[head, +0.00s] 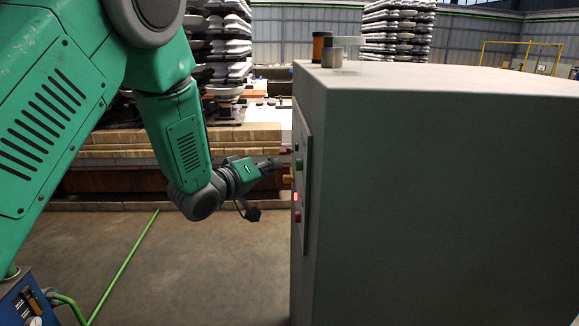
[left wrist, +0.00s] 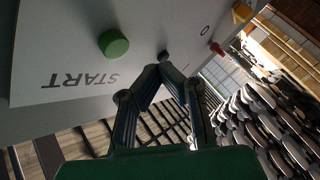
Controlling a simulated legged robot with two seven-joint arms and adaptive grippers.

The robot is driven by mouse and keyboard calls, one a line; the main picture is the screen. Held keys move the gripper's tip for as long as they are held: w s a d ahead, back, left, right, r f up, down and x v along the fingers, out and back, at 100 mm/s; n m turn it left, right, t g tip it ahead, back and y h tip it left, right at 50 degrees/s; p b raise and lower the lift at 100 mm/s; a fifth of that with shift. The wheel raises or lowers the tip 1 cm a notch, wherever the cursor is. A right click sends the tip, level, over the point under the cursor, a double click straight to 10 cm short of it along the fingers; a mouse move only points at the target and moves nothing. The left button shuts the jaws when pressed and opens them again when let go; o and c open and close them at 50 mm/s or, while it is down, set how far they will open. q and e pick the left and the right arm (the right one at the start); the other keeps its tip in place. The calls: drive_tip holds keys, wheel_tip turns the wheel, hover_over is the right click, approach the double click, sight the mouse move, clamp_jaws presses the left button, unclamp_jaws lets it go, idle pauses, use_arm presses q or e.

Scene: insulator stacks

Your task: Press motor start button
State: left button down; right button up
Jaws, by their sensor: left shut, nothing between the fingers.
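The grey cabinet (head: 430,190) stands at the right, with a control panel (head: 305,215) on its left face. The green start button (left wrist: 113,43) shows in the left wrist view, beside the upside-down word START (left wrist: 78,80). It also shows in the head view (head: 299,164), edge-on. My left gripper (head: 278,164) is shut and empty, pointing at the panel from the left. In the left wrist view its fingertips (left wrist: 166,72) are close to a small dark knob (left wrist: 163,56), to the right of the green button. I cannot tell whether they touch the panel. My right gripper is not in view.
A red part (left wrist: 216,48) and a yellow part (left wrist: 241,13) stick out further along the panel. A red light (head: 295,196) glows on it. Insulator stacks (head: 398,30) stand behind.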

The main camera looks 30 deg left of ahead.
use_arm(q)
drive_tip(key=shift+s+d+r+p, duration=0.1)
drive_tip(key=shift+d+r+p, duration=0.15)
drive_tip(key=shift+d+p, duration=0.3)
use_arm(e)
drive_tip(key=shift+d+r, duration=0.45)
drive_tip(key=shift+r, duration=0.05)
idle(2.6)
